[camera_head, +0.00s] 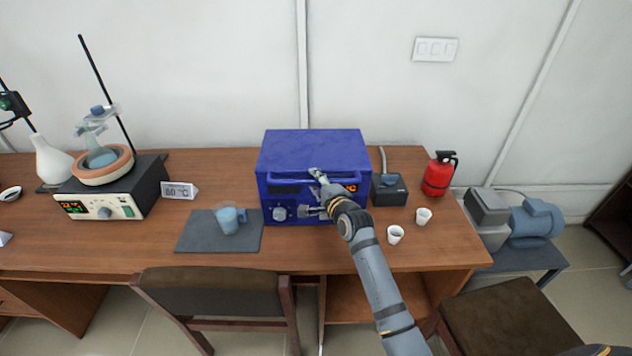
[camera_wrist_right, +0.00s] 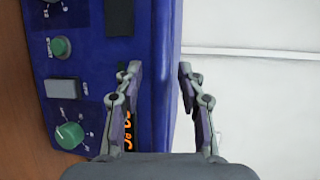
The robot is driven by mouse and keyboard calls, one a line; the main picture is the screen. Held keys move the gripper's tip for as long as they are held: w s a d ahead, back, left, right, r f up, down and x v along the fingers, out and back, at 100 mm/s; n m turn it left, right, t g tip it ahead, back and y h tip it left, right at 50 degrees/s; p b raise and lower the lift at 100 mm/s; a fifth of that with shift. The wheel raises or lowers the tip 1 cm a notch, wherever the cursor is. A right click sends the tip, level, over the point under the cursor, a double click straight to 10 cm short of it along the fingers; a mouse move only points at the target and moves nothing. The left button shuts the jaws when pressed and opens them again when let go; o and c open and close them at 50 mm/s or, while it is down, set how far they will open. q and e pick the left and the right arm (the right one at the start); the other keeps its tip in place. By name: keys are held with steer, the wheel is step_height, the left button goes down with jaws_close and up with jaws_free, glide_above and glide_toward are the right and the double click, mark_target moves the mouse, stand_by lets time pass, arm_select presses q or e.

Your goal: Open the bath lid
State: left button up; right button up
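The blue bath (camera_head: 315,150), a box with its lid down, stands at the middle of the table. A bar handle (camera_head: 290,177) runs along the upper front, and knobs and an orange display sit below. My right gripper (camera_head: 312,192) is at the bath's front with its fingers apart, one near the handle and one lower. In the right wrist view, the open right gripper (camera_wrist_right: 159,72) has nothing clamped between its fingers. The bath's blue front (camera_wrist_right: 85,20) and its edge show behind them. The gripper and forearm hide part of the front panel. My left gripper is not in view.
Two white cups (camera_head: 395,235) (camera_head: 424,217), a black box (camera_head: 389,190) and a red extinguisher (camera_head: 438,175) are at right. A heater with a flask (camera_head: 105,192) stands at left. A chair (camera_head: 220,290) is in front.

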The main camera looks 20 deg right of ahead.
jaws_close()
steer(key=shift+f, duration=0.1)
stand_by(0.4)
